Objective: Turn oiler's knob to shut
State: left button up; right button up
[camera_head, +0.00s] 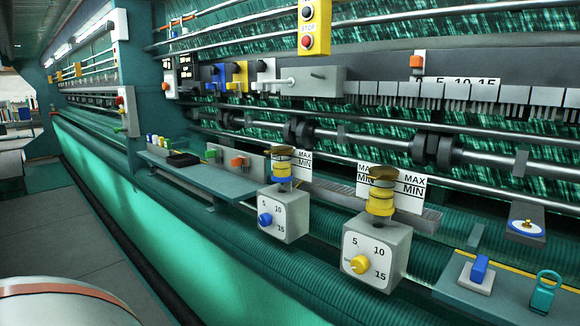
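Two oilers stand on the machine's front rail. The nearer oiler (379,248) is a grey box with a yellow knob (361,264) on its front dial, which is marked 5, 10 and 15. A yellow and brown cup tops it, before a white MAX/MIN plate (408,187). The farther oiler (284,215), left of it, has a blue knob (265,219) on a similar dial and a blue, yellow and brown cup. I cannot tell exactly where either knob points. Neither of my grippers is in view.
A grey-green shelf (215,180) carries small coloured parts left of the oilers. A blue switch (479,268) and a green ring-topped part (545,291) sit on a ledge at right. A yellow button box (314,27) hangs above. The floor aisle (75,235) at left is clear.

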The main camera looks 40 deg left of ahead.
aim_at(266, 220)
jog(key=u, duration=1.4)
